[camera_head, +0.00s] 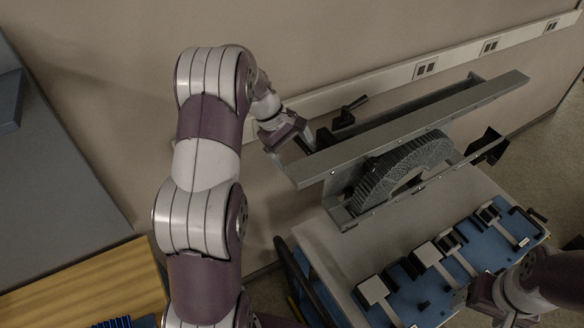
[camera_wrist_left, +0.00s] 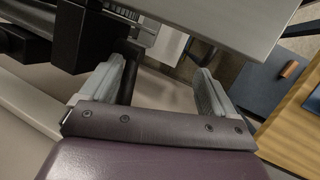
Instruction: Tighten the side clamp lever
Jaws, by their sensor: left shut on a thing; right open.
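A long grey beam fixture (camera_head: 420,120) holds a ridged grey lattice arch (camera_head: 380,178). Black clamp parts sit at the beam's left end, including a black handle (camera_head: 352,105) behind it. My left gripper (camera_head: 304,140) is at this left end, with its tips partly hidden. In the left wrist view, a black rod (camera_wrist_left: 129,75), which looks like the clamp lever, runs between the fingers of my left gripper (camera_wrist_left: 155,85), close to the left finger. The black clamp block (camera_wrist_left: 80,35) is beside it. My right gripper (camera_head: 485,292) is open and empty at lower right, near the blue tray.
A blue tray (camera_head: 410,308) with several grey-and-black blocks lies on the grey worktable (camera_head: 330,240) in front of the fixture. Another black clamp part (camera_head: 487,146) sticks out at right. A white socket rail (camera_head: 390,78) runs along the wall. A wooden surface (camera_head: 90,282) is at lower left.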

